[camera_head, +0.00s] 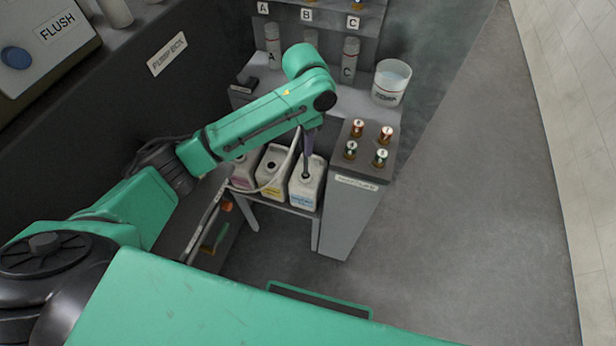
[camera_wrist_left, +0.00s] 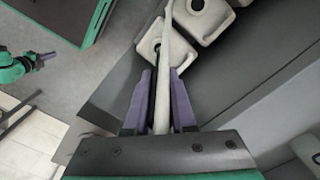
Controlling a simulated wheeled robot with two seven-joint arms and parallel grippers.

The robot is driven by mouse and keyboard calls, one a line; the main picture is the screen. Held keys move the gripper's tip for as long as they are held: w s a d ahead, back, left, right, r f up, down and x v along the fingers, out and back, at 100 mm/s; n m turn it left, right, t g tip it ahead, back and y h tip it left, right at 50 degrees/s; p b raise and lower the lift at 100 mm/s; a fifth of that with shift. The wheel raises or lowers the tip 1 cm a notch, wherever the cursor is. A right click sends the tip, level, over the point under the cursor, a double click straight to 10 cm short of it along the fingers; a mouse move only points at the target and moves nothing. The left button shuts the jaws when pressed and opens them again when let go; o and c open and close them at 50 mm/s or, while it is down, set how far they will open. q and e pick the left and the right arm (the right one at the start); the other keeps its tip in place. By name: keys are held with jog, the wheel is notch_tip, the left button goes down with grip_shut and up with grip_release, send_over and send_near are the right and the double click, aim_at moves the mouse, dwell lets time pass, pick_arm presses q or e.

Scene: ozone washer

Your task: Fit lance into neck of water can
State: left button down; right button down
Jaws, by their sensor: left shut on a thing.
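Three white cans stand in a row on a low shelf in the head view. The left wrist view shows a can neck (camera_wrist_left: 157,46) beside the lance. My right gripper (camera_wrist_left: 46,56) is small there, away from the cans.
A grey cabinet (camera_head: 347,222) stands right of the cans, with several small capped vials on top. A white hose (camera_head: 282,171) runs from the lance across the cans. The floor at right is clear.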

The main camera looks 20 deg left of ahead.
aim_at(306, 169)
pick_arm(q)
notch_tip(306, 169, down, 11)
jog(key=shift+f+b, duration=0.1)
jog(key=shift+b, duration=0.65)
jog(key=shift+f, duration=0.15)
jog(key=c, duration=0.8)
grip_release()
jog(key=shift+o, duration=0.2)
notch_tip(306, 169, up, 12)
jog(key=p, duration=0.2)
